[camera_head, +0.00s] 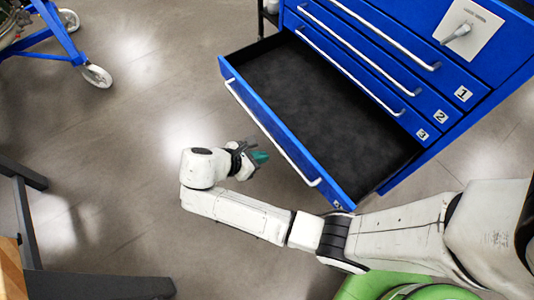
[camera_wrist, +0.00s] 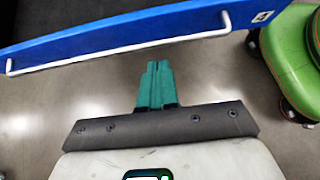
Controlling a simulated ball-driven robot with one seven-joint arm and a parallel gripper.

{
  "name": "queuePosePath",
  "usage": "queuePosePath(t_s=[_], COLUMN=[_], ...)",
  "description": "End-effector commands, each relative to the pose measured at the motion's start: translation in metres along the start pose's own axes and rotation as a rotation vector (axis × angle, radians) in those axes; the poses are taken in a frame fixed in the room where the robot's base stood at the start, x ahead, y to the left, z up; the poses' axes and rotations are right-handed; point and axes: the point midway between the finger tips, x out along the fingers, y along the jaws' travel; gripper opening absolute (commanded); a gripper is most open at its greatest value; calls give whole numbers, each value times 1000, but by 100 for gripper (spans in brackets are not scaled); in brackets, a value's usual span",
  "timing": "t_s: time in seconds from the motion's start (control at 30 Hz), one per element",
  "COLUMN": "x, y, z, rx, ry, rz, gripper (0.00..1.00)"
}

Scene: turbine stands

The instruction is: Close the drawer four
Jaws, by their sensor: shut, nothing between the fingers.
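Drawer four is the lowest drawer of the blue cabinet (camera_head: 467,75) and is pulled far out in the head view. Its blue front (camera_head: 281,137) carries a long white handle (camera_head: 270,132), and its dark inside looks empty. In the wrist view the drawer front (camera_wrist: 120,33) crosses the top, with the handle (camera_wrist: 120,52) below it and a small number label (camera_wrist: 262,16) at right. My gripper (camera_head: 261,157) is outside the drawer, in front of the handle. Its teal fingers (camera_wrist: 157,70) are together and empty, pointing toward the handle, with an apparent gap to it.
The drawers labelled 1 (camera_head: 463,93), 2 and 3 above are shut. A blue wheeled frame (camera_head: 66,40) stands at upper left, and dark legs (camera_head: 28,215) of furniture are at lower left. Grey floor (camera_head: 140,130) in front of the drawer is open.

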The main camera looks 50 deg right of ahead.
Motion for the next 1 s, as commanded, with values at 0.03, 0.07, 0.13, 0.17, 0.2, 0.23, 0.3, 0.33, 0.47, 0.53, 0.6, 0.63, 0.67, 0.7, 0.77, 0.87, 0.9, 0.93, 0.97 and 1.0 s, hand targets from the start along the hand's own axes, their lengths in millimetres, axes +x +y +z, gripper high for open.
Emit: queuePosePath(t_s=[0.03,0.07,0.13,0.17,0.2,0.23,0.3,0.33,0.47,0.53,0.6,0.63,0.67,0.7,0.77,0.87,0.9,0.93,0.97,1.0], x=[5,9,19,24,32,38,52,58,84,97,105,108,111,115,119,124,125,125,126,126], y=[-1,-1,-1,-2,-2,-2,-2,-2,-2,-2,-2,-2,-2,-2,-2,-2,-2,-2,-2,-2], z=[0,0,0,0,-1,-1,-1,-1,-1,-1,6,10,12,16,20,24,25,26,26,27], rx=[0,0,1,1,2,2,2,2,3,3,6,6,6,5,5,4,3,3,3,3], ry=[-1,-1,1,1,1,1,1,1,3,2,3,4,4,4,4,4,4,4,4,4], rz=[-4,-5,-5,-6,-6,-6,-7,-6,-6,-6,-5,-4,-5,-5,-3,-3,-2,-2,-2,-2], gripper=[0,0,0,0,0,0,0,0,0,0,0,0,0,0,0,0,0,0,0,0])
